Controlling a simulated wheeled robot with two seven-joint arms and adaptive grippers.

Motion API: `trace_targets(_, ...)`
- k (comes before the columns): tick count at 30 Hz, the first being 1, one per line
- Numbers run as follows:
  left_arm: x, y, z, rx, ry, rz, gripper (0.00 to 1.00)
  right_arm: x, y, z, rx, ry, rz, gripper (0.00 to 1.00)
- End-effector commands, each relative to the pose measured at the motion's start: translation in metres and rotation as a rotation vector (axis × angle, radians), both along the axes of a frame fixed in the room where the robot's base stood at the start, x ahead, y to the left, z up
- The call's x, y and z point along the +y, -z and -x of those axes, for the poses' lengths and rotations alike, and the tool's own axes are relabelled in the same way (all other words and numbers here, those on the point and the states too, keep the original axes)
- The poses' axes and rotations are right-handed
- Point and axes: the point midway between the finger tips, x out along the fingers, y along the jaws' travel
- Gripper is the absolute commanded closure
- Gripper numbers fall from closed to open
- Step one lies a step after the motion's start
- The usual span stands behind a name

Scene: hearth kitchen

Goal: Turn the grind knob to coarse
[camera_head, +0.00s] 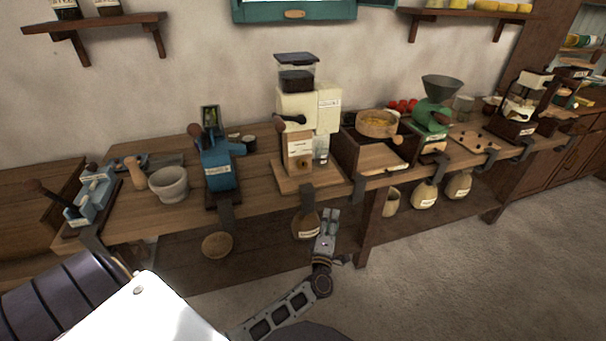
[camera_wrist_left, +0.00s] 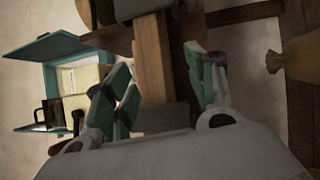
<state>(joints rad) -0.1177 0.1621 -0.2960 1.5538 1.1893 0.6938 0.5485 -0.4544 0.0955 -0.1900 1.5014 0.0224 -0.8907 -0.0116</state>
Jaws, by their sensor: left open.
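A cream coffee grinder (camera_head: 296,103) with a dark hopper (camera_head: 296,78) on top stands on a wooden base near the bench's front edge. A black knob with a short arm (camera_head: 291,119) sits on its front; its marking is too small to read. My left gripper (camera_head: 327,232) is below and in front of the bench edge, apart from the grinder. In the left wrist view my left gripper (camera_wrist_left: 157,66) is open with nothing between its fingers. The cream body (camera_wrist_left: 85,78) shows sideways behind the left finger, which partly hides it. My right gripper is not in view.
A blue hand mill (camera_head: 218,165) and a stone mortar (camera_head: 169,185) stand left of the grinder. A wooden box with a bowl (camera_head: 377,122) is close on its right, then a green grinder (camera_head: 434,112). A sack (camera_head: 306,222) hangs below the bench edge beside my gripper.

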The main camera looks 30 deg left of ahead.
Motion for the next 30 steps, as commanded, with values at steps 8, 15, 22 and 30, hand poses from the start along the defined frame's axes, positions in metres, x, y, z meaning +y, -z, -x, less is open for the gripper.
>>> trace_targets(8, 0.026, -0.075, 0.002, -0.259, -0.12, 0.394, 0.44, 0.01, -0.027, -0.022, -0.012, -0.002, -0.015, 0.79)
trace_targets(15, 0.043, -0.117, 0.019, -0.434, -0.192, 0.749, 0.44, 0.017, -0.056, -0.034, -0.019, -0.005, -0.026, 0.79)
trace_targets(22, 0.049, -0.139, 0.039, -0.544, -0.241, 1.071, 0.44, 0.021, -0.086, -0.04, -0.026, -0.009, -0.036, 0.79)
trace_targets(30, 0.048, -0.146, 0.051, -0.581, -0.264, 1.248, 0.44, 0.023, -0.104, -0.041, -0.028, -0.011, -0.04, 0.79)
